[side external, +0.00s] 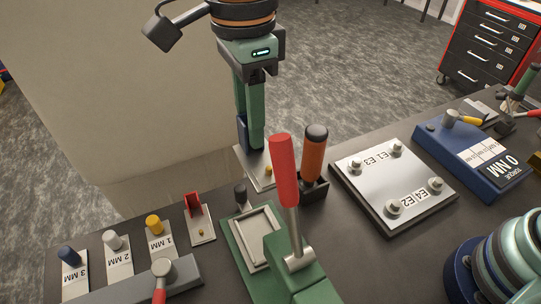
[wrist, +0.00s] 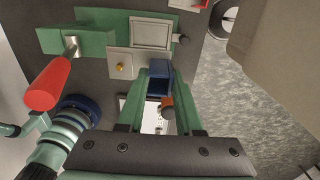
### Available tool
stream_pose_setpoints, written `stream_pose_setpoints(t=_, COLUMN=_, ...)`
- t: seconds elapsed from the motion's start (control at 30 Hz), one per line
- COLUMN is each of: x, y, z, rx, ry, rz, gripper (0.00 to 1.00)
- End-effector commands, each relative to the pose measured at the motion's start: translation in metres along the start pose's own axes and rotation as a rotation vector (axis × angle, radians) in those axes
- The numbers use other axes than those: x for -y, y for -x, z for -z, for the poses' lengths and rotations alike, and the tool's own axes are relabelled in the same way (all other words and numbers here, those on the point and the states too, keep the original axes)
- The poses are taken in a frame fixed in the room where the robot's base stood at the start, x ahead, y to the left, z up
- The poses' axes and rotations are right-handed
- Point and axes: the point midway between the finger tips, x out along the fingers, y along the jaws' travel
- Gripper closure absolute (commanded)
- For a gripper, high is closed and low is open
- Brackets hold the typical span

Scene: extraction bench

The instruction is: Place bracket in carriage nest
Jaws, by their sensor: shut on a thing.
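A blue bracket (side external: 243,137) is between the fingertips of my gripper (side external: 251,143), largely hidden by the fingers in the side view. In the wrist view the blue bracket (wrist: 160,77) shows as an open, box-like shape between the green fingers (wrist: 161,88). My gripper is shut on it, pointing down over a pale plate (side external: 266,179) with a brass pin. I cannot tell whether the bracket touches that plate. The carriage nest (side external: 257,236) is a pale rectangular recess on a green carriage; it looks empty. The nest also shows in the wrist view (wrist: 152,32).
A red-handled lever (side external: 284,170) rises beside the nest, and an orange-handled tool (side external: 316,150) stands close to my gripper. A red bracket (side external: 194,203) sits on another plate. A bolted plate (side external: 380,185) and blue torque device (side external: 475,160) are at right.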

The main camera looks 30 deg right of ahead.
Motion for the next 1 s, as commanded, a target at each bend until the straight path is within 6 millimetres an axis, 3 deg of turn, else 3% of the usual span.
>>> stream_pose_setpoints(t=0.17, x=0.002, y=-0.011, z=-0.007, rx=-0.001, ry=-0.003, rz=-0.001, gripper=1.00)
stream_pose_setpoints(t=0.7, x=0.002, y=-0.135, z=-0.006, rx=-0.003, ry=-0.003, rz=-0.003, gripper=1.00)
stream_pose_setpoints(t=1.0, x=0.003, y=-0.164, z=-0.007, rx=0.000, ry=-0.003, rz=0.000, gripper=1.00)
